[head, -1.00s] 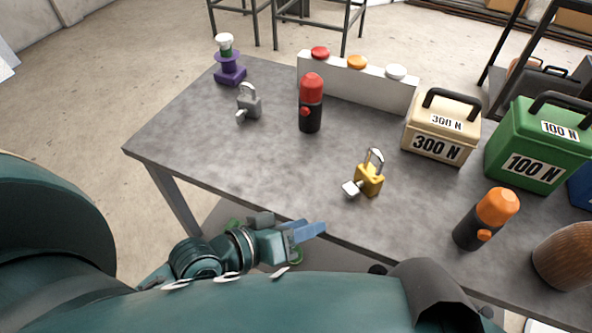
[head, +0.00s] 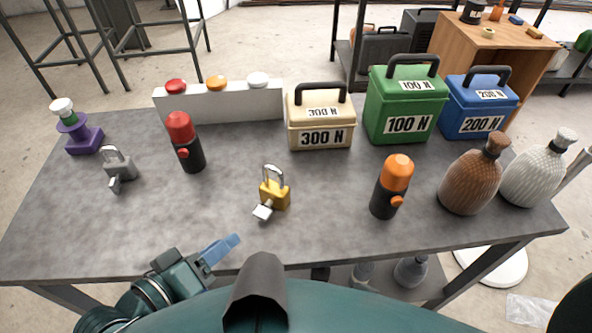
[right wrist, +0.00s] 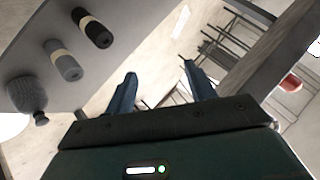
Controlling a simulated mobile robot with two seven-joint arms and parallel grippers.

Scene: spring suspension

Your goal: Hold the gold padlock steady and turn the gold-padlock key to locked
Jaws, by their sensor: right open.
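The gold padlock (head: 276,196) stands upright near the middle of the grey table in the head view, its silver shackle on top. A pale key (head: 263,211) sticks out from its lower front left. Whether the shackle is fully seated is too small to tell. My left gripper (head: 222,249) is at the table's front edge, left of and nearer than the padlock, apart from it. Its blue fingers overlap, so the gap is unclear. My right gripper (right wrist: 158,70) shows only in the right wrist view, with two blue fingers apart and nothing between them.
A grey padlock (head: 120,172) with a key, a red-topped cylinder (head: 186,145) and an orange-topped cylinder (head: 391,186) flank the gold padlock. Behind are a button panel (head: 220,106) and the cream 300 N box (head: 321,120). The table's front left is clear.

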